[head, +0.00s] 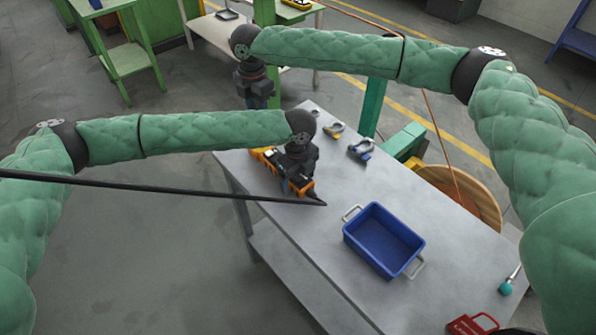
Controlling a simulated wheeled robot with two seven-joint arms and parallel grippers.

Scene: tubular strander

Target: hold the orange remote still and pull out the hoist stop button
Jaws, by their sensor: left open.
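The orange remote (262,153) lies on the grey table near its left edge. My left gripper (295,183) is over it, pointing down, with its jaws open. The gripper covers the middle of the remote, and I cannot tell whether the fingers touch it. The hoist stop button cannot be made out. My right gripper (258,101) hangs pointing down past the table's far left corner, apart from the remote. Its fingers are too small and dark to tell open from shut.
A blue bin (383,240) with grey handles stands right of the remote on the table (310,235). Blue-grey shackles (361,149) lie at the back. A red object (470,325) lies at the front. A long black rod or cable (150,188) crosses the view, ending near the remote.

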